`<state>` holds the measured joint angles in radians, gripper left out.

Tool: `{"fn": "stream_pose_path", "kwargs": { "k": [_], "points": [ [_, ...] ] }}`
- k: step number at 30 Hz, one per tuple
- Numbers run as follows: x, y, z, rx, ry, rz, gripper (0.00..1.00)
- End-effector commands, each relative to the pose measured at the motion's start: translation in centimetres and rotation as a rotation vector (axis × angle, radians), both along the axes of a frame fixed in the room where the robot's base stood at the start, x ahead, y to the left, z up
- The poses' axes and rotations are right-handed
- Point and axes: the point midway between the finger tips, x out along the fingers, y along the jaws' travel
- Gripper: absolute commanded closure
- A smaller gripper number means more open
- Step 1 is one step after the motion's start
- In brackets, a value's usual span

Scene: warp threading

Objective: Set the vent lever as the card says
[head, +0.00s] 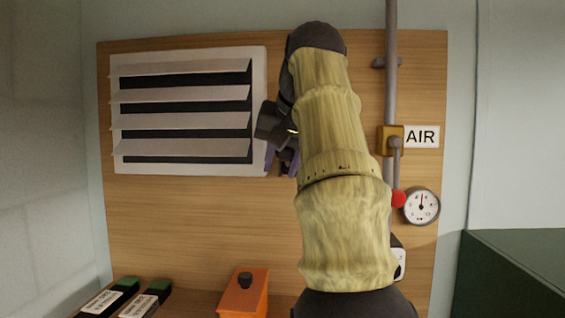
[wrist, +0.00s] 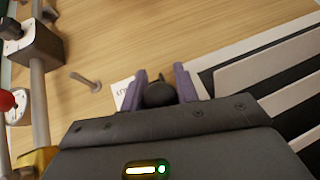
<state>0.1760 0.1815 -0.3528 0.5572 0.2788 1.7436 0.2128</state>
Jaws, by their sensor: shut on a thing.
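The white louvred vent (head: 185,110) is on the upper left of the wooden board, its slats tilted with dark gaps between them. It also shows at the right of the wrist view (wrist: 285,72). My gripper (head: 283,162), with purple fingers, is just right of the vent, partly hidden by my arm. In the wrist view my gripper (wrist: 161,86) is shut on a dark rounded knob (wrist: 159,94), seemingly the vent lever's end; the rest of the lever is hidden. A white card or label (wrist: 122,88) lies behind the left finger, its print mostly covered.
A grey pipe (head: 391,60) with a brass valve, an AIR sign (head: 421,136), a red knob (head: 398,199) and a gauge (head: 422,206) stand right of my arm. Below are an orange box (head: 243,295) and two labelled dark blocks (head: 110,298). A peg (wrist: 86,82) sticks out.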

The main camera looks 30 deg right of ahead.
Motion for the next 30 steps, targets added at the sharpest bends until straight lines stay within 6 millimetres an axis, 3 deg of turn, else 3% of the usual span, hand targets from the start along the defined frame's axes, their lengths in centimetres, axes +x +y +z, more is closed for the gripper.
{"fn": "stream_pose_path", "kwargs": {
  "k": [5, 6, 8, 26, 28, 30],
  "points": [
    [0.0, 0.0, 0.1, -0.001, -0.003, 0.0, 1.0],
    [0.0, 0.0, 0.1, -0.001, -0.003, 0.0, 0.62],
    [0.0, 0.0, 0.1, -0.001, -0.003, 0.0, 0.5],
    [-0.6, 0.0, 0.8, -0.001, -0.004, -0.003, 0.49],
    [-0.9, 0.0, 1.0, -0.002, -0.005, -0.004, 0.49],
    [-2.4, 0.3, 0.7, -0.001, -0.005, -0.001, 0.49]
  ]
}}
